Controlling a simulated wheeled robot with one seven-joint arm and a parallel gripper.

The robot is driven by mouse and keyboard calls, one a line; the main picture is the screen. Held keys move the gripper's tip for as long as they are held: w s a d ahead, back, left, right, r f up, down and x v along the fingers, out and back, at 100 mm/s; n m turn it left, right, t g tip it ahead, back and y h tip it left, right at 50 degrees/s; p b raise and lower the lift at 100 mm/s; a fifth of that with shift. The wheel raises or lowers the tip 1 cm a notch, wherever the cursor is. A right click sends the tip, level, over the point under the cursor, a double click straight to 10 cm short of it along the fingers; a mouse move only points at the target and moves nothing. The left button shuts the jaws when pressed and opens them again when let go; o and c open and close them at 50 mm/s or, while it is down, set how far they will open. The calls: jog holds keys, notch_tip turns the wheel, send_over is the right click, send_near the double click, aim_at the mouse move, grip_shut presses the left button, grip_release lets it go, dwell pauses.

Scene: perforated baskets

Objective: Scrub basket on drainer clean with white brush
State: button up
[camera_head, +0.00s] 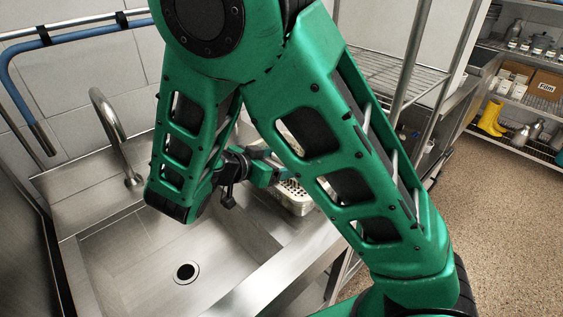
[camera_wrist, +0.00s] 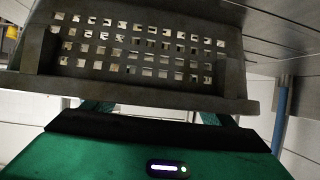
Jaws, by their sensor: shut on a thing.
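The basket (camera_head: 293,197) is a pale perforated container just right of the sink in the head view. My forearm hides part of it. In the wrist view, the basket's perforated wall (camera_wrist: 140,71) fills the upper middle, with a thick rim along its lower side. My gripper (camera_head: 268,174) is at the basket's upper left in the head view. In the wrist view, its green body lies just below the rim, against which it closes. The fingertips are hidden behind the rim. No white brush can be made out in either view.
The steel sink (camera_head: 150,250) has an empty basin with a drain. A curved faucet (camera_head: 112,135) stands at its back left. A wire rack (camera_head: 400,72) is behind my arm. Shelves with yellow boots (camera_head: 491,117) stand at the far right, beyond open floor.

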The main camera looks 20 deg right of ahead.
jog(key=shift+s+d+f, duration=0.1)
jog(key=shift+s, duration=1.15)
jog(key=shift+s+d, duration=0.25)
jog(key=shift+s, duration=0.35)
jog(key=shift+s+d, duration=0.25)
jog(key=shift+s, duration=0.3)
jog(key=shift+w+a, duration=0.7)
jog(key=shift+w, duration=0.35)
jog(key=shift+w+a, duration=0.25)
jog(key=shift+w, duration=0.35)
jog(key=shift+w+a, duration=0.25)
jog(key=shift+w, duration=0.35)
jog(key=shift+s+d, duration=0.75)
jog(key=shift+s, duration=0.35)
jog(key=shift+s+d, duration=0.25)
jog(key=shift+s, duration=0.35)
jog(key=shift+s+d, duration=0.25)
jog(key=shift+s, duration=0.3)
jog(key=shift+r, duration=6.7)
